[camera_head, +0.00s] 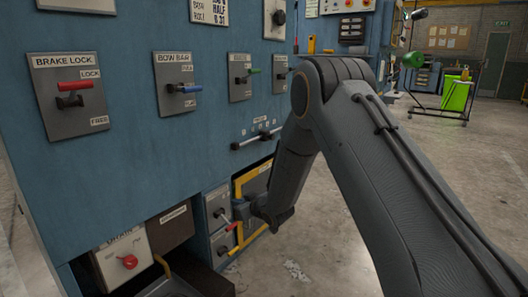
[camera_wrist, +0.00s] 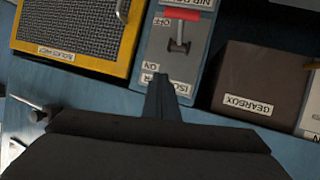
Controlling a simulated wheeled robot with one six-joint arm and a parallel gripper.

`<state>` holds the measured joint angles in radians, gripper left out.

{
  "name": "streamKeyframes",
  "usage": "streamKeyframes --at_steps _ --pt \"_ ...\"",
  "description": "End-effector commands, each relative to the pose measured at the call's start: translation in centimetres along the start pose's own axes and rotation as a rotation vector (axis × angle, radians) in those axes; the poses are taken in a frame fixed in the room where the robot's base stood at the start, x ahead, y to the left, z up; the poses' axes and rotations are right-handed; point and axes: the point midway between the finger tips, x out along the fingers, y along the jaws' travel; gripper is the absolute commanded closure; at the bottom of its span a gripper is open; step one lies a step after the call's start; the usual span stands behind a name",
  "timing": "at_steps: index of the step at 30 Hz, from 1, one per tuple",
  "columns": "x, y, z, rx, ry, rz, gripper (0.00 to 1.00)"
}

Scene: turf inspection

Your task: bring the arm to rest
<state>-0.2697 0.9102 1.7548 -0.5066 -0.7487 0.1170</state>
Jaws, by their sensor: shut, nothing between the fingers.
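My arm reaches in from the lower right, bends at a high elbow and drops toward the lower part of the blue cabinet (camera_head: 120,140). My gripper (camera_head: 241,209) is low in front of the cabinet, beside a small lever panel (camera_head: 217,205) and a yellow frame. In the wrist view my gripper (camera_wrist: 167,84) shows as narrow fingers, shut and empty. They point at the lower part of an isolator plate (camera_wrist: 158,50) with a red-handled lever (camera_wrist: 180,30). The fingers appear apart from the lever; whether they touch the plate I cannot tell.
A yellow-framed mesh guard (camera_wrist: 76,32) and a dark box labelled GEARBOX (camera_wrist: 255,80) flank the isolator plate. Brake lock (camera_head: 72,97) and bow bar (camera_head: 178,84) levers sit higher on the cabinet. Open concrete floor (camera_head: 325,240) lies right of the cabinet; a green bin (camera_head: 456,95) stands farther back.

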Motion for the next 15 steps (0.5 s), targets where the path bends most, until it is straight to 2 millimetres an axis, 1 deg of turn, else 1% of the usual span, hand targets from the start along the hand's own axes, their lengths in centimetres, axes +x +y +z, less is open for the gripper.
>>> streamKeyframes --at_steps 1,5,6,8,11,12,14,15 --pt "-1.1 -0.7 -1.5 0.001 -0.035 0.011 1.0" --pt "-4.3 -2.6 -3.6 0.017 -0.146 0.04 1.0" --pt "-5.5 -3.2 -4.2 0.023 -0.181 0.048 1.0" --pt "-7.3 -4.2 -4.8 0.033 -0.233 0.056 1.0" --pt "-10.8 -6.1 -5.6 0.052 -0.32 0.066 1.0" --pt "-12.3 -6.9 -5.8 0.06 -0.355 0.068 1.0" --pt "-14.7 -8.2 -6.0 0.074 -0.408 0.069 1.0" --pt "-16.4 -9.1 -6.1 0.084 -0.443 0.067 1.0"
